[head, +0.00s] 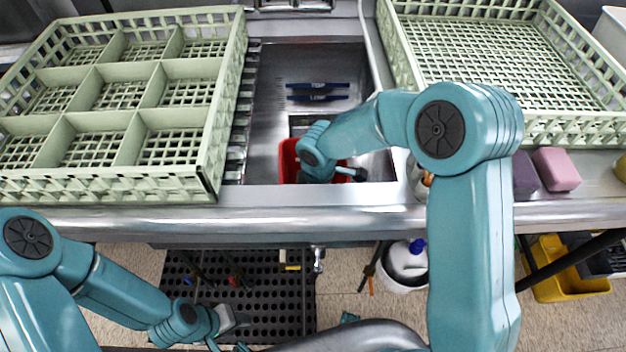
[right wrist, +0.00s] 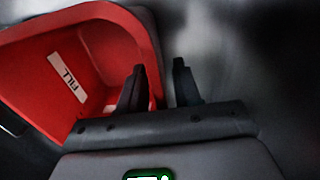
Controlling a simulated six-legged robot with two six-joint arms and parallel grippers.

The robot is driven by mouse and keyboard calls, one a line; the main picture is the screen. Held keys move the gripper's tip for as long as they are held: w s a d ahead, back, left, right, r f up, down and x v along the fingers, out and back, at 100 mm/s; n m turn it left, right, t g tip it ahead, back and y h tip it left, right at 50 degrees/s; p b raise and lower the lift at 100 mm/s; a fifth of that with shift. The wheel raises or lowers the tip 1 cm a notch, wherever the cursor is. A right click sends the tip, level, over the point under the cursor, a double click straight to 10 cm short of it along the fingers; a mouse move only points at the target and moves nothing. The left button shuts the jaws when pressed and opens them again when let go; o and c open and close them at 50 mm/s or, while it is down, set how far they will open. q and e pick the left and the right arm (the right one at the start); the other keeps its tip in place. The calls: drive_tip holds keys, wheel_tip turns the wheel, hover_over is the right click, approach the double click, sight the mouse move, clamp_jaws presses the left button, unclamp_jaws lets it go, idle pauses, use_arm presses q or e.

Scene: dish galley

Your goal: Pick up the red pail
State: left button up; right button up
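The red pail (head: 288,160) is in the steel sink in the head view, largely hidden behind my right wrist. In the right wrist view the pail (right wrist: 110,55) fills the upper left, with a white "FILL" label on its wall. My right gripper (right wrist: 159,86) is open there, its two dark fingers apart. One finger overlaps the pail's right wall and the other is outside it, so they appear to straddle the rim. Contact cannot be told. My left gripper (head: 230,338) is low at the bottom of the head view, away from the pail; its fingers are unclear.
A divided green rack (head: 215,150) stands left of the sink (head: 275,75), and an open green rack (head: 580,130) stands right. Two blue-handled items (head: 318,91) lie in the sink. A pink block (head: 556,169) is on the right counter. A black mat (head: 255,310) covers floor below.

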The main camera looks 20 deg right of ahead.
clamp_jaws()
